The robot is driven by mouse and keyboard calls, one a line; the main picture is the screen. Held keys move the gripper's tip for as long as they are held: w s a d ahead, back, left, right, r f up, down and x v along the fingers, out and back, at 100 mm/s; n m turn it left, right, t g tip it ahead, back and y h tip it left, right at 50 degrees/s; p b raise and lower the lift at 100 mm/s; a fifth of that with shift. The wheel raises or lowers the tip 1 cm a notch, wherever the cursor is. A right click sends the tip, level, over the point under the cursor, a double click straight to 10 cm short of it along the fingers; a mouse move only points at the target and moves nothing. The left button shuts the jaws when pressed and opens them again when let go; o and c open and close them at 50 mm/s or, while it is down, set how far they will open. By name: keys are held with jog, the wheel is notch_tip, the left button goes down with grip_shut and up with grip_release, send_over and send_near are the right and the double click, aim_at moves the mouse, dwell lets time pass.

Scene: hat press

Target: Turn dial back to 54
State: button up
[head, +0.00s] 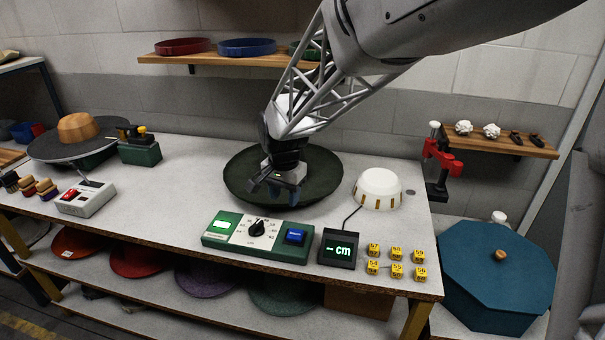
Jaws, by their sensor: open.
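The dial (257,228) is a black knob on a white plate with small markings around it. It sits in the middle of a green control box (213,241) near the front edge of the bench. The markings are too small to read. A small display (340,248) to the right of the box shows "-cm" in green. My gripper (280,192) hangs above and behind the box, over a dark round pan (237,180). It is open and apart from the dial. Its fingers are small and dark, and their detail is hard to see.
A blue button (295,236) sits right of the dial and a pale panel (221,223) left. Yellow number blocks (397,272) lie right of the display. A white dome (379,188) and a red clamp (443,157) stand behind. The bench's left middle is clear.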

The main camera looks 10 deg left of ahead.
send_over(254, 226)
notch_tip(254, 226, down, 5)
jog(key=shift+f, duration=3.9)
jog(key=shift+c, duration=0.3)
grip_shut()
